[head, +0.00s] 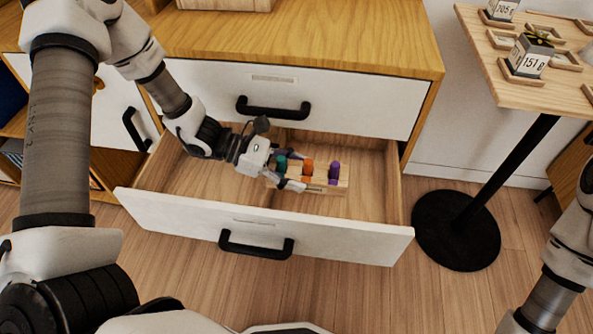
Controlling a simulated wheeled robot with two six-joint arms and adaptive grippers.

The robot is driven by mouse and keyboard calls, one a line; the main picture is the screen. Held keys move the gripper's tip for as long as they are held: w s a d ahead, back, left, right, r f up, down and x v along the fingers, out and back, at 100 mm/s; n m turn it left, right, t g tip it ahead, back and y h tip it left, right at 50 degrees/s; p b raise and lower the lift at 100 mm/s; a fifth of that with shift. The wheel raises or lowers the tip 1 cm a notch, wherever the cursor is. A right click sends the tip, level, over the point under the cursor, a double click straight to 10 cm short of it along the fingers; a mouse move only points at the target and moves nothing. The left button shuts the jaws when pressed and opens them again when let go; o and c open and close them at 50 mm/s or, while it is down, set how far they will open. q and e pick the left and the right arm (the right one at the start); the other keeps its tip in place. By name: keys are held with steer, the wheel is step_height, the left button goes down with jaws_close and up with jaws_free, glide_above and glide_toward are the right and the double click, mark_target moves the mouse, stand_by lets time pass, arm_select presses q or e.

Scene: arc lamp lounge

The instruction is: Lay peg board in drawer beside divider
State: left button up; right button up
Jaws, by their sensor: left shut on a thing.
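The peg board (338,184) is a pale wooden piece bearing teal, orange and purple pegs. It is inside the open lower drawer (340,236), right of the drawer's middle. My left gripper (298,178) reaches in from the left and is shut on the board, covering its left part. I cannot tell whether the board touches the drawer floor. The divider is mostly hidden behind my gripper and the board, so its exact line is unclear. My right gripper is out of view; only part of that arm shows at the right edge.
The upper drawer (345,98) is closed above the open one. The dresser top (330,35) holds a wooden box at the back. A small table (518,86) with labelled boxes and trays stands right, on a round black base (455,232). The drawer's left part looks clear.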

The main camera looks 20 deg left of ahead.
arm_select(q)
steer(key=shift+f+b, duration=0.55)
steer(key=shift+f, duration=0.05)
steer(key=o, duration=1.4)
steer(key=shift+r, duration=0.2)
steer(key=shift+a+r+p, duration=0.25)
steer(key=shift+r+p, duration=0.2)
steer(key=shift+p, duration=0.15)
steer(key=shift+a+r+p, duration=0.2)
steer(key=shift+r+p, duration=0.25)
steer(key=shift+p, duration=0.1)
steer(key=p+v, duration=0.6)
steer(key=v, duration=0.4)
steer(key=shift+s+a+f, duration=0.2)
steer(key=shift+s+a, duration=0.05)
steer(key=shift+a, duration=0.25)
